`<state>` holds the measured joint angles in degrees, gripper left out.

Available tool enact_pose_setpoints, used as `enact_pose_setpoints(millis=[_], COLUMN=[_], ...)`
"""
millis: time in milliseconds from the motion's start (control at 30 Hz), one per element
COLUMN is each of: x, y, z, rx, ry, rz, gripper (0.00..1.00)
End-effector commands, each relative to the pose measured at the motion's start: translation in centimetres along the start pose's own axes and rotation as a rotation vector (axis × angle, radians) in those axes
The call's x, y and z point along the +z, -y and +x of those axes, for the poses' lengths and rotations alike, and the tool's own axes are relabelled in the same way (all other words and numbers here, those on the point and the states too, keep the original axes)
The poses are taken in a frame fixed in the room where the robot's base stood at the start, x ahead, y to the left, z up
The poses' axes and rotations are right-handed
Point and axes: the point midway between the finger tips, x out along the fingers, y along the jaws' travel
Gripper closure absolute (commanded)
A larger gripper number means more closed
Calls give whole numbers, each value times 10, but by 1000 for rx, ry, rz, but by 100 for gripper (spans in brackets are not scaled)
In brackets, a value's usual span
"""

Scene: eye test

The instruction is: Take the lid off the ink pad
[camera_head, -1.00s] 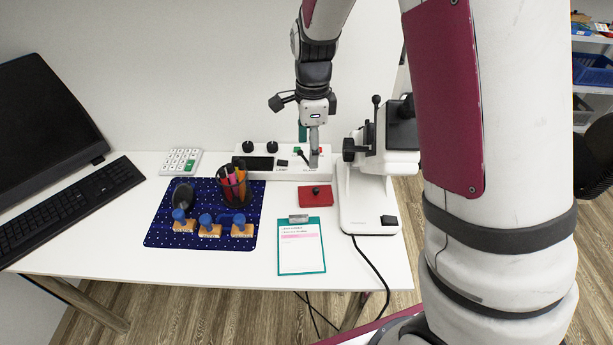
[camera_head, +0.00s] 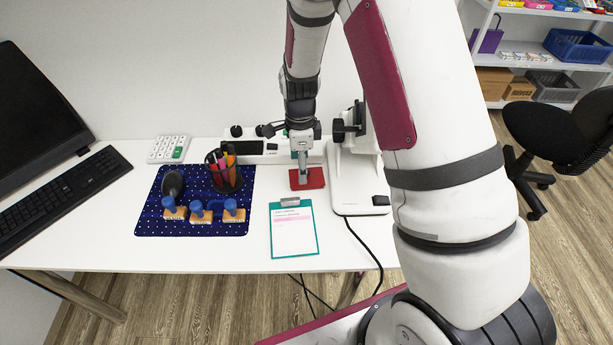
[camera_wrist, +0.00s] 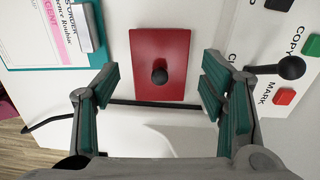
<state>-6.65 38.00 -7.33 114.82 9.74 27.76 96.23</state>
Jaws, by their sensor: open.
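The ink pad is a flat red box; its red lid (camera_wrist: 160,50) has a round black knob (camera_wrist: 159,76) in the middle. In the head view the red ink pad (camera_head: 314,180) lies on the white table, partly hidden behind my gripper (camera_head: 303,178). In the wrist view my gripper (camera_wrist: 158,95) is open and empty. Its green-padded fingers stand apart to the left and right of the knob, with the knob between them in the picture. I see no contact with the knob or lid.
A teal clipboard (camera_head: 293,243) lies in front of the ink pad. A white device (camera_head: 356,190) stands close to its right, and a control box (camera_head: 262,150) is behind. A blue dotted mat (camera_head: 158,226) with stamps and a pen cup (camera_head: 224,175) is to the left.

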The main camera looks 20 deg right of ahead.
Motion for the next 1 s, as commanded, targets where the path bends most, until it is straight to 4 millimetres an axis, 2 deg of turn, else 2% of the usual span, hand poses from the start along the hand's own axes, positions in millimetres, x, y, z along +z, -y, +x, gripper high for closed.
enact_pose_setpoints(millis=[100, 200, 467, 767, 1000], x=[-1, 0, 0, 0, -1], y=[-1, 0, 0, 0, -1], z=[18, 25, 27, 28, 28], rx=[3, 1, 0, 0, 3], ry=[-1, 0, 0, 0, -1], rz=[-1, -1, 0, -1, 0], gripper=[35, 35, 35, 99, 100])
